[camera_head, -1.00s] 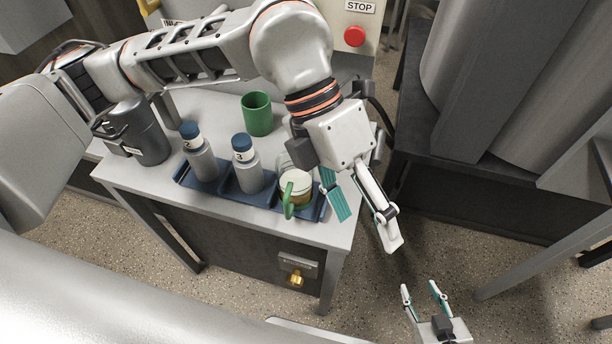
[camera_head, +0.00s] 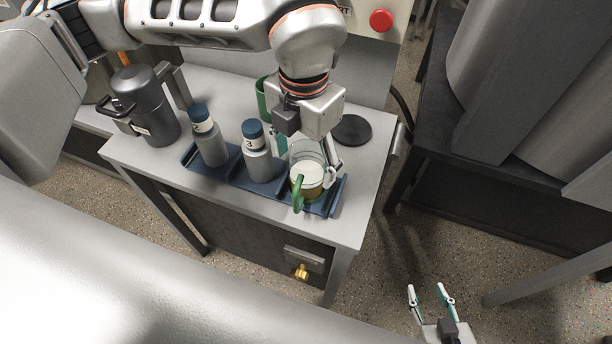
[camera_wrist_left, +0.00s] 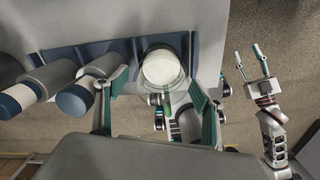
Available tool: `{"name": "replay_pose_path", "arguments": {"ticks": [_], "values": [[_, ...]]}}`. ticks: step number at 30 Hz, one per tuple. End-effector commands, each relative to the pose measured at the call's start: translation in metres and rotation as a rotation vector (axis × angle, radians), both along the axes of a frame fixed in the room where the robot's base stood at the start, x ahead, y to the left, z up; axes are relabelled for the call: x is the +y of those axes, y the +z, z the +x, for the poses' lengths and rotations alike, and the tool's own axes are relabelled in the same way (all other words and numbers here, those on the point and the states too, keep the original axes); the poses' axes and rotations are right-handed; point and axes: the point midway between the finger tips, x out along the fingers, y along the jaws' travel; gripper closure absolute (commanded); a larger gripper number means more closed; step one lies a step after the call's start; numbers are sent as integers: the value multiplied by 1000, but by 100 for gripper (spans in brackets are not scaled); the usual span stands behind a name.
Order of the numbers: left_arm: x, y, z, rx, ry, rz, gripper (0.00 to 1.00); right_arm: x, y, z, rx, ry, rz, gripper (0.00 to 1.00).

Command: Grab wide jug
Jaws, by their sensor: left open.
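The wide jug (camera_head: 307,178) is clear glass with a green handle and pale contents. It stands upright in the right compartment of the blue tray (camera_head: 337,197). The left wrist view shows it from above (camera_wrist_left: 163,68), its green handle toward my palm. My left gripper (camera_head: 308,158) is open at the jug, with one finger to each side. In the left wrist view the fingers (camera_wrist_left: 160,86) are spread around its near side; contact cannot be told. My right gripper (camera_head: 427,288) is open and empty, low at the front right, away from the table.
Two grey bottles with blue caps (camera_head: 209,138) (camera_head: 258,155) stand left of the jug in the tray. A dark lidded pitcher (camera_head: 148,108) stands at the left. A green cup (camera_head: 262,98) is partly hidden behind my left gripper. A black disc (camera_head: 352,130) lies at the table's right.

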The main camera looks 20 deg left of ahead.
Motion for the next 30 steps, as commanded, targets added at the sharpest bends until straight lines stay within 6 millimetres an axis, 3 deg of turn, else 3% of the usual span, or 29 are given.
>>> {"name": "replay_pose_path", "arguments": {"ticks": [4,11,12,17,18,30], "values": [[0,-14,0,1,-1,-1,32,0,-1,0,0,1,-2,60],[-1,-15,0,-1,-1,-1,32,0,2,6,-11,1,-2,60],[-1,-15,0,0,-1,-1,34,0,3,7,-14,1,-3,60],[-1,-15,0,0,-1,-1,76,-1,3,9,-15,0,-3,60],[-1,-15,0,0,-1,-1,78,-1,3,8,-15,0,-3,60],[-1,-9,1,-2,-1,-2,78,-1,1,4,-5,-1,-3,60]]}}
